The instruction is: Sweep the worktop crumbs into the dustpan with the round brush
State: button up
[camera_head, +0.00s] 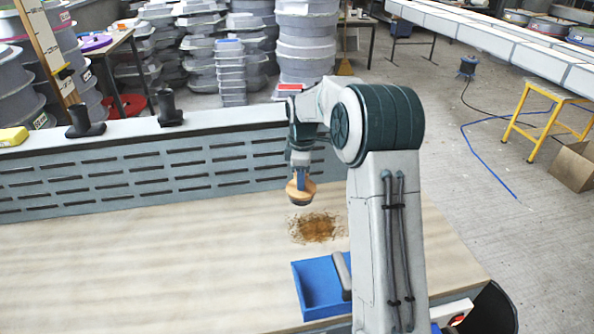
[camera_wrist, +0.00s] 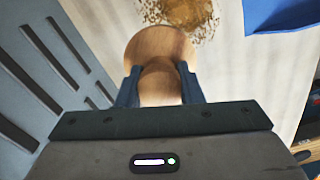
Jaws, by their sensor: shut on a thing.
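My gripper (camera_wrist: 160,88) is shut on the round brush (camera_wrist: 160,45), which has a wooden body. In the head view the brush (camera_head: 300,192) hangs bristles down, just behind the crumbs, and seems to be a little above the worktop. The brown crumbs (camera_head: 316,228) lie in a loose patch on the worktop (camera_head: 150,255); they also show in the wrist view (camera_wrist: 190,12). The blue dustpan (camera_head: 315,287) lies in front of the crumbs, its grey handle (camera_head: 341,270) partly hidden by my arm. A corner of the dustpan shows in the wrist view (camera_wrist: 280,14).
A grey slotted panel (camera_head: 150,170) stands along the back of the worktop, close behind the brush. Black fittings (camera_head: 85,118) and a yellow object (camera_head: 13,136) sit on its top. The worktop's left side is clear. Stacked moulds (camera_head: 305,45) stand on the floor beyond.

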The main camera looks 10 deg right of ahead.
jog(key=w+n, duration=0.2)
jog(key=n, duration=0.1)
jog(key=shift+a+f+n, duration=0.1)
jog(key=shift+n, duration=0.2)
jog(key=w+n, duration=0.1)
jog(key=n, duration=0.3)
jog(key=shift+w+a, duration=0.1)
jog(key=shift+w, duration=0.3)
